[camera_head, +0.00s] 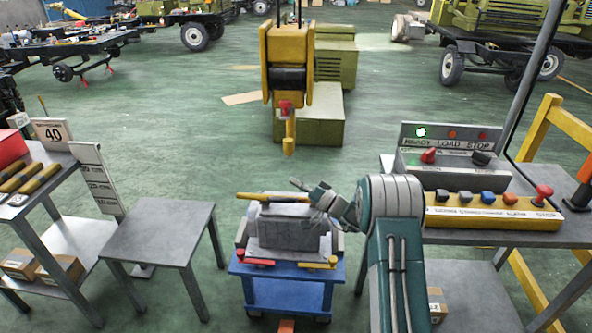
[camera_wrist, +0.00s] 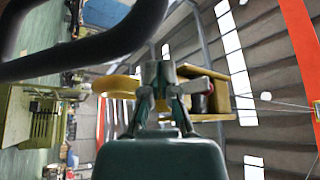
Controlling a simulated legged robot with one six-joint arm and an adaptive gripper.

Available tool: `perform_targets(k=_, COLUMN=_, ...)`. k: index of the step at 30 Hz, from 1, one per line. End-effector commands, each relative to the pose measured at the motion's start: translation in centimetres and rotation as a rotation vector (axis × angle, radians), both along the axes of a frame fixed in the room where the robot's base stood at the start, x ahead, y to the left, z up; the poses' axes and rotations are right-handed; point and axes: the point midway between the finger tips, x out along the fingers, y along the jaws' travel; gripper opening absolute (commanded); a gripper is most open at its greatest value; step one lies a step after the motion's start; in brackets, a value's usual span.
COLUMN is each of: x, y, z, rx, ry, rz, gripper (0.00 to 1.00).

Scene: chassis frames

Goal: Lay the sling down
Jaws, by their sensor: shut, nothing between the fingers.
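A yellow strip (camera_head: 272,197), which looks like the sling, lies across the top of a grey block (camera_head: 285,232) on the blue cart. Its right end is near my gripper (camera_head: 305,192), and I cannot tell whether they touch. My gripper is shut and empty, reaching in from the right above the block's right side. In the wrist view my gripper (camera_wrist: 160,75) points away from the camera, with no sling clearly between its fingers. Several yellow-and-black rolls (camera_head: 22,177) lie on the left table.
A yellow hoist block (camera_head: 287,45) hangs above and behind the blue cart (camera_head: 288,290). A bare grey table (camera_head: 160,232) stands left of the cart. A control panel (camera_head: 490,213) with buttons and a green lamp (camera_head: 420,132) is at right. A dark curved bar (camera_wrist: 80,50) crosses the wrist view.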

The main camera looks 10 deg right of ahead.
Motion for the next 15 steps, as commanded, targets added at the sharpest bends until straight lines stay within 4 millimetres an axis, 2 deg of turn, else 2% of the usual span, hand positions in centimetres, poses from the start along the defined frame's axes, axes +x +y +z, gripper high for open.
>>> perform_targets(k=6, x=-1.6, y=0.3, z=-2.5, rx=0.002, ry=0.003, rz=0.0, gripper=0.0)
perform_targets(k=15, x=-2.7, y=0.9, z=-4.1, rx=0.001, ry=0.007, rz=0.003, gripper=0.0)
